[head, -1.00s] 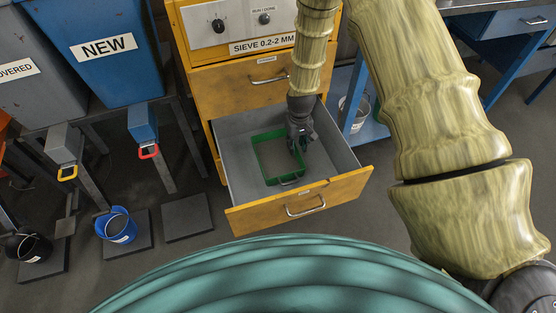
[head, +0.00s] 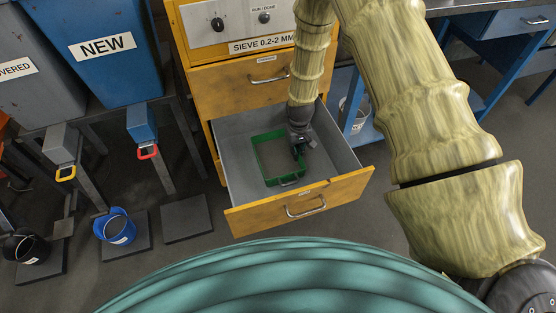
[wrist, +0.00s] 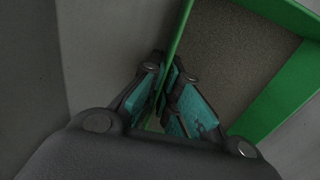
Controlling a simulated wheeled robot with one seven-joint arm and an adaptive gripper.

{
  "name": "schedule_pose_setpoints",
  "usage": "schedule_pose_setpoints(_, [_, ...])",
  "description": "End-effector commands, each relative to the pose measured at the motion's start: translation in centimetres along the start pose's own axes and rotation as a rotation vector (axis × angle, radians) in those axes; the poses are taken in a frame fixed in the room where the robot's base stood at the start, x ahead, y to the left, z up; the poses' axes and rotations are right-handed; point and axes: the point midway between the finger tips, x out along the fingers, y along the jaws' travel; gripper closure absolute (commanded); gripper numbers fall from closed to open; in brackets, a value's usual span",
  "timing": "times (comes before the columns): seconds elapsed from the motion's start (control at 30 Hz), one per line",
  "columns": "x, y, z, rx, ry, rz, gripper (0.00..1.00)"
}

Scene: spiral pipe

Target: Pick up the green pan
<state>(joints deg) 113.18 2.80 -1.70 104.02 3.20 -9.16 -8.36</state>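The green pan (head: 262,163) is a square, green-walled tray with a grey-brown inside. It sits in the open drawer of the yellow cabinet. My gripper (head: 298,152) reaches down at the pan's right wall in the head view. In the wrist view, the teal-padded fingers of my gripper (wrist: 166,92) are on either side of a thin green wall and look closed on it. Another wall of the pan (wrist: 275,105) shows at the right. The exact contact at the fingertips is partly hidden by the fingers.
The open drawer (head: 345,188) has grey walls around the pan, with free floor left of the pan. The yellow cabinet (head: 235,92) rises behind. A blue bucket (head: 118,228) and a black bucket (head: 28,247) stand at the left. A blue frame (head: 372,130) stands to the right.

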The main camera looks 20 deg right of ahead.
Motion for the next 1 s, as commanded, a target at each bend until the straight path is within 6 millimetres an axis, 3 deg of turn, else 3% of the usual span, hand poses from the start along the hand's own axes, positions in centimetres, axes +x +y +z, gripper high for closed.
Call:
schedule_pose_setpoints(0.37, [-0.9, 0.1, -0.1, 0.000, 0.002, 0.002, 1.00])
schedule_pose_setpoints(0.8, [-7.8, 0.1, -0.1, 0.000, 0.003, 0.001, 1.00])
schedule_pose_setpoints(1.0, [-9.6, 0.1, -0.1, 0.000, 0.001, 0.001, 1.00])
